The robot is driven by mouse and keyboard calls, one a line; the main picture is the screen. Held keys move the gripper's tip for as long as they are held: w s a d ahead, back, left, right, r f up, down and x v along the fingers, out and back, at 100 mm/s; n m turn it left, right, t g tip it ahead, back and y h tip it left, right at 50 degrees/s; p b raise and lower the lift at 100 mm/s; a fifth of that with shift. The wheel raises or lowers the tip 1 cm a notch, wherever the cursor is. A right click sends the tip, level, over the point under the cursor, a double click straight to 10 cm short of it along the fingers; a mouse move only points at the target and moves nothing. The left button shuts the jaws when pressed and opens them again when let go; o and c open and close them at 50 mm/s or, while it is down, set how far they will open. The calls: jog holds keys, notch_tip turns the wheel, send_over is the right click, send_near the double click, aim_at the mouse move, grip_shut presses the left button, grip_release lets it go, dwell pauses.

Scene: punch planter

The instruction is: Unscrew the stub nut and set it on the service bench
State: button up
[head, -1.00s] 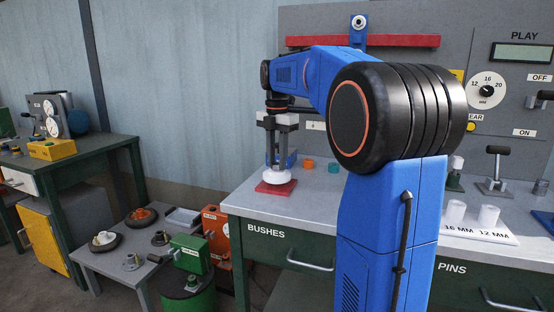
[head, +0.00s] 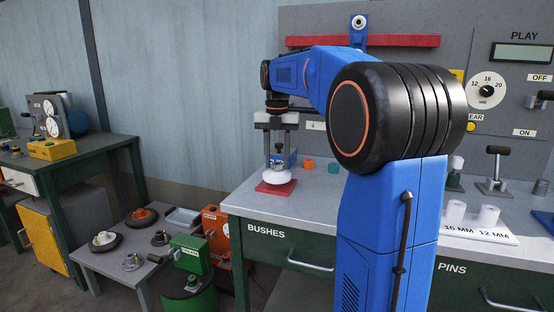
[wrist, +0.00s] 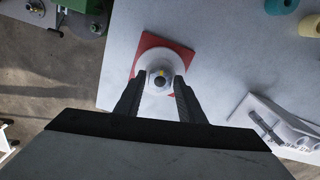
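A white round piece (head: 277,177) sits on a red square pad (head: 262,188) at the left end of the bench (head: 240,204). A small grey nut-like part with a yellow mark (wrist: 161,80) stands at its centre in the wrist view; I cannot tell whether it is threaded on. My gripper (head: 277,150) points down over it, fingers apart and empty. In the wrist view the fingers (wrist: 160,88) lie either side of the grey part, with gaps showing. I cannot tell which surface is the service bench.
Orange and teal rings (head: 334,167) lie right of the pad. A white pin tray (head: 480,231) is farther right.

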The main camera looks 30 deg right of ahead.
aim_at(277, 164)
jog(key=o, duration=0.6)
jog(key=shift+c, duration=0.2)
jog(key=shift+r, duration=0.15)
notch_tip(277, 164, up, 17)
jog(key=s+a+f+m+t, duration=0.2)
jog(key=s+a+f+m, duration=0.5)
jog(key=s+f+m, duration=0.4)
jog(key=s+a+f+m+t, duration=0.1)
jog(key=s+a+f+m, duration=0.6)
jog(key=s+f+m, duration=0.4)
notch_tip(277, 164, down, 4)
jog(key=shift+s+a+r+t, duration=0.15)
jog(key=shift+s+t, duration=0.25)
jog(key=shift+s, duration=0.8)
jog(key=s+f+m, duration=0.2)
jog(key=f, duration=0.1)
jog(key=s+a+f+m, duration=0.1)
jog(key=s+f+m, duration=0.1)
jog(key=f, duration=0.2)
jog(key=s+f+m+t, duration=0.1)
jog(key=s+f+m, duration=0.1)
jog(key=f, duration=0.1)
jog(key=shift+s+a+f, duration=0.15)
jog(key=shift+a+f, duration=0.05)
jog(key=shift+a, duration=0.15)
jog(key=shift+c, duration=1.3)
